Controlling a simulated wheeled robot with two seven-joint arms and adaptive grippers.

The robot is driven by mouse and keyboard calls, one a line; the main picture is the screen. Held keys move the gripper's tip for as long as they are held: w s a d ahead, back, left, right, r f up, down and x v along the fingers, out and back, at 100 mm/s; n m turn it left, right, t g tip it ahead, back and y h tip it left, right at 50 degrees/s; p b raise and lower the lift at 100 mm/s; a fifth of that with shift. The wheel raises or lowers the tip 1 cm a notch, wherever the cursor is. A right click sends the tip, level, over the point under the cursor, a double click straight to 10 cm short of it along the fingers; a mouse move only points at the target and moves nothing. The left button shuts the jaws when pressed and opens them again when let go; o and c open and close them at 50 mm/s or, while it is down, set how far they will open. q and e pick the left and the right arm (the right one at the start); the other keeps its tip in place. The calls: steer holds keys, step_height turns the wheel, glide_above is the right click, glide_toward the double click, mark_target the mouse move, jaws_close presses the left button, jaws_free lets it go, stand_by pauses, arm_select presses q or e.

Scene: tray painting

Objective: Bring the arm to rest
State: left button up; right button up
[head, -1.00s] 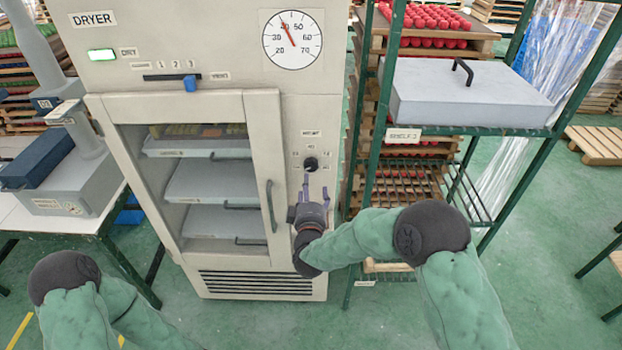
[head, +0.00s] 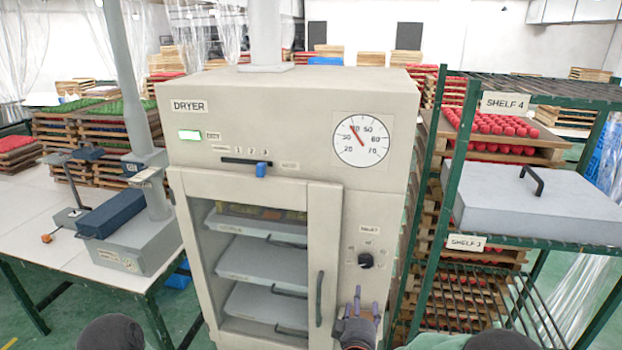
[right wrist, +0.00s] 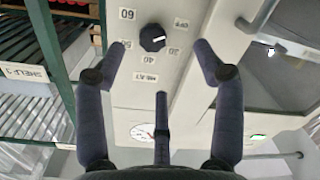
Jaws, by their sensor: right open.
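My right gripper (head: 359,300) is in front of the dryer (head: 300,85), just below its black knob (head: 365,260). In the right wrist view the gripper (right wrist: 160,65) has its fingers spread with nothing between them. The knob (right wrist: 152,37) shows beyond the fingertips, apart from them, with marks around it. My right arm is mostly cut off by the bottom edge of the head view. Of my left arm only a dark rounded part shows at the bottom left; the left gripper is out of view.
The dryer door (head: 320,290) is closed, with several grey trays (head: 262,263) behind its window. A table (head: 70,262) with a blue and grey device (head: 135,250) stands at the left.

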steer(key=s+a+f+m+g+y+b, duration=0.15)
steer(key=s+f+g, duration=0.25)
steer(key=f, duration=0.7)
steer(key=s+a+f+m+g+y, duration=0.1)
steer(key=s+a+f+g+y, duration=0.2)
steer(key=f, duration=0.8)
steer(key=s+f+m+g+y, duration=0.1)
steer(key=s+f+m+g, duration=0.1)
steer(key=s, duration=0.5)
steer(key=s+a+f+m+g+y, duration=0.1)
steer(key=s+f+g, duration=0.3)
steer(key=s+f, duration=0.2)
steer(key=s+a+f+m+g+y, duration=0.1)
steer(key=s+f+m+g, duration=0.1)
steer(key=s, duration=0.8)
step_height(320, 180, down, 3)
steer(key=shift+a+r+m+g+y+b, duration=0.1)
steer(key=shift+a+m+g+y+b, duration=0.1)
steer(key=shift+m+g+y+b, duration=0.3)
